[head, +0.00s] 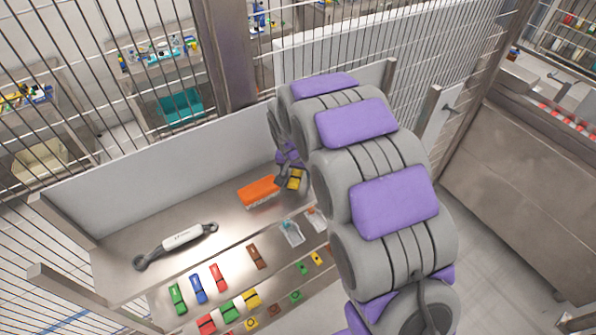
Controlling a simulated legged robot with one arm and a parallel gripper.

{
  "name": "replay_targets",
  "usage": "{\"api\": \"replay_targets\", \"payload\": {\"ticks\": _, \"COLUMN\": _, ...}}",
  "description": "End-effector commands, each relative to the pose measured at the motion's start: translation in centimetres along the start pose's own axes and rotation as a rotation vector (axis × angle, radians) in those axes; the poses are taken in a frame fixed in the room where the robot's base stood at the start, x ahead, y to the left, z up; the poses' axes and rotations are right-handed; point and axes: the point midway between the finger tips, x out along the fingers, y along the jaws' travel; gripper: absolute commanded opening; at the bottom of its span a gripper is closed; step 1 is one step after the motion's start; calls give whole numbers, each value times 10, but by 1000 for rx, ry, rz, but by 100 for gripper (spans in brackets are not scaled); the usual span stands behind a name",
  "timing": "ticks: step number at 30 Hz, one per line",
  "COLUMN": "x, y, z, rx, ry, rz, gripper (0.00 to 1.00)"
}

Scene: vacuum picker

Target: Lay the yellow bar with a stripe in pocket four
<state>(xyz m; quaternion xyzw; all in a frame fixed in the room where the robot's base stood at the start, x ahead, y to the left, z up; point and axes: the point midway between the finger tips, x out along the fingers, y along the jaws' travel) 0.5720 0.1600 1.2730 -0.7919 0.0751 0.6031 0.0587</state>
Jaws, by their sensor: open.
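My arm fills the right middle of the head view and reaches to the back of the metal bench. My gripper (288,163) is small and partly hidden by my arm links; it is open. A yellow piece with a dark mark (295,180) lies right below it, beside the orange brush. I cannot tell whether the fingers touch it. Another yellow piece with a dark band (252,298) lies in the front rows, and a small yellow one (317,257) lies farther right. Which is the striped bar is not certain. Pocket four cannot be made out.
Green (177,297), blue (198,288), red (217,277) and brown (257,256) bars stand along a front row. A low white panel (160,172) closes the back, with wire fencing behind.

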Motion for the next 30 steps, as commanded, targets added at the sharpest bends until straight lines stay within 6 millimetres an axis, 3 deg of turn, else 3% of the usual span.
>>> {"api": "replay_targets", "payload": {"ticks": 5, "x": 0, "y": 0, "z": 1, "rx": -1, "ry": 1, "rz": 0, "gripper": 64}}
{"api": "replay_targets", "payload": {"ticks": 25, "x": 0, "y": 2, "z": 0, "rx": 0, "ry": -2, "rz": -1, "gripper": 0}}
{"api": "replay_targets", "payload": {"ticks": 30, "x": 0, "y": 0, "z": 0, "rx": 0, "ry": -1, "rz": 1, "gripper": 0}}
